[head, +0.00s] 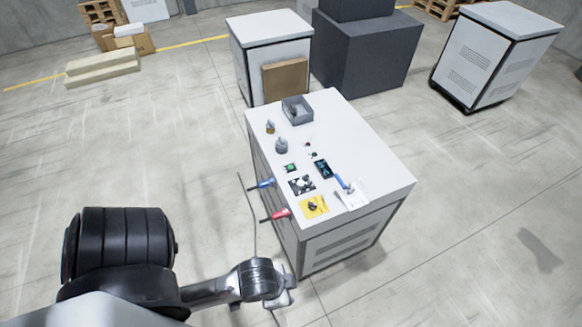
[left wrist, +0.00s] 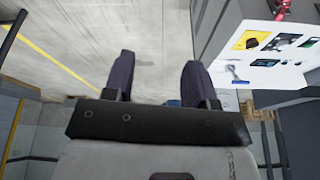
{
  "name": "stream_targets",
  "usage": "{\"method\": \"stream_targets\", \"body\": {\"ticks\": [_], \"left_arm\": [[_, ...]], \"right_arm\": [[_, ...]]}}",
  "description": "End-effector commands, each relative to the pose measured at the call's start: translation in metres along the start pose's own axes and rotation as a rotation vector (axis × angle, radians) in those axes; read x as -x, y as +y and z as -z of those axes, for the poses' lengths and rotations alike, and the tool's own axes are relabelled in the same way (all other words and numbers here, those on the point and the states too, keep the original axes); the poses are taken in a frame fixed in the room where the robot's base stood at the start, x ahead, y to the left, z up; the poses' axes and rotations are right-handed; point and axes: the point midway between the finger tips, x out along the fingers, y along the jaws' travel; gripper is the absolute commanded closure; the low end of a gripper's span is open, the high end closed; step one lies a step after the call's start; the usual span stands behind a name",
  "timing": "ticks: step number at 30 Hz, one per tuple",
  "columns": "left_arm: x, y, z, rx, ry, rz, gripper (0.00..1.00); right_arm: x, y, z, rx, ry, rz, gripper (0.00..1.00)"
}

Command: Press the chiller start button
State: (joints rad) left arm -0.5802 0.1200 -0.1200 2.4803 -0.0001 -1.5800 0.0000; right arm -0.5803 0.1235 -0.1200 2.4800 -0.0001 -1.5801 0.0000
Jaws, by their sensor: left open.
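I cannot make out a chiller start button in either view. A white-topped cabinet (head: 365,165) stands in the middle of the head view with small items on top; I cannot tell whether it is the chiller. My left gripper (head: 284,294) is low in front of the cabinet's near left corner, apart from it. In the left wrist view my left gripper (left wrist: 157,70) is open, with bare floor between its two dark fingers. The cabinet top (left wrist: 285,68) shows at the upper right of that view. My right gripper is in neither view.
A red-handled tool (head: 275,215) and a blue-handled tool (head: 262,184) stick out past the cabinet's left edge. A grey bin (head: 297,110) sits at its far end. Behind stand a white cabinet (head: 270,25) and dark blocks (head: 370,60).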

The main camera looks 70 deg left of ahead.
Motion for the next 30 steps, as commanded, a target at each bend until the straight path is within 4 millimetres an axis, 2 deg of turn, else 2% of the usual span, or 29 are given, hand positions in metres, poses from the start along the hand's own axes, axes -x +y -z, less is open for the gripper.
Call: {"method": "stream_targets", "body": {"ticks": [2, 16, 30], "left_arm": [[0.0000, 0.0000, 0.0000, 0.000, 0.000, 0.000, 0.56], [-0.0001, 0.0000, 0.0000, 0.000, 0.000, 0.000, 1.00], [-0.0001, 0.0000, 0.0000, 0.000, 0.000, 0.000, 1.00]], "right_arm": [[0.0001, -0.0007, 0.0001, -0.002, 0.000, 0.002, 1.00], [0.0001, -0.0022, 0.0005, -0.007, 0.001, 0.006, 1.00], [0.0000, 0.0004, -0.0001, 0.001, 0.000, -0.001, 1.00]]}}
